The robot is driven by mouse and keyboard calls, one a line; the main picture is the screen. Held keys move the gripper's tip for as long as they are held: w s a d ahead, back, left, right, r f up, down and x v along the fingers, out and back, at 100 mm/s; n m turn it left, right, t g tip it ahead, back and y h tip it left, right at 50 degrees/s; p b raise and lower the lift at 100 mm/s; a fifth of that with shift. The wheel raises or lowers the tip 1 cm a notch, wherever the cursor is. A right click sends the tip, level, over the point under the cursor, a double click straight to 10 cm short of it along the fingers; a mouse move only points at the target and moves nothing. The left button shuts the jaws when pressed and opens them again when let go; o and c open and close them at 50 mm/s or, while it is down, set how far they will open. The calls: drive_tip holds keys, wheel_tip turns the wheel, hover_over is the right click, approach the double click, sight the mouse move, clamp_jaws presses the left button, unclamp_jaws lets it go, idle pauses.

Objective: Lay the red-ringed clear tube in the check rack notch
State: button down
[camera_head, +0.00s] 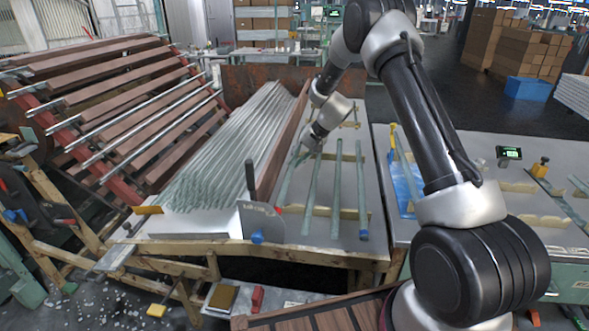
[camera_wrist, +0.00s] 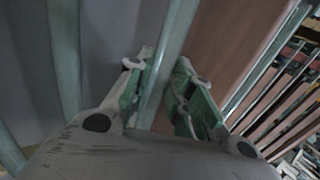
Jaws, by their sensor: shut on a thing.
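My gripper (camera_head: 303,149) is over the left part of the middle table. In the wrist view my gripper (camera_wrist: 163,88) is shut around a pale greenish clear tube (camera_wrist: 174,38). A notched beige support (camera_head: 518,187) beside a small display on the right table may be the check rack; my arm partly hides that table.
Several other tubes (camera_head: 337,190) lie to the right across beige supports, the rightmost with a blue mark. A sloping bed of packed tubes (camera_head: 228,150) lies left, behind a brown rail (camera_head: 283,150). A blue sheet (camera_head: 405,190) lies between this table and my arm.

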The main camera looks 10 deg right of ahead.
drive_tip(key=shift+d+f, duration=0.1)
drive_tip(key=shift+f, duration=1.6)
drive_tip(key=shift+f, duration=0.15)
drive_tip(key=shift+f, duration=0.45)
drive_tip(key=c, duration=1.3)
unclamp_jaws()
drive_tip(key=shift+o, duration=0.2)
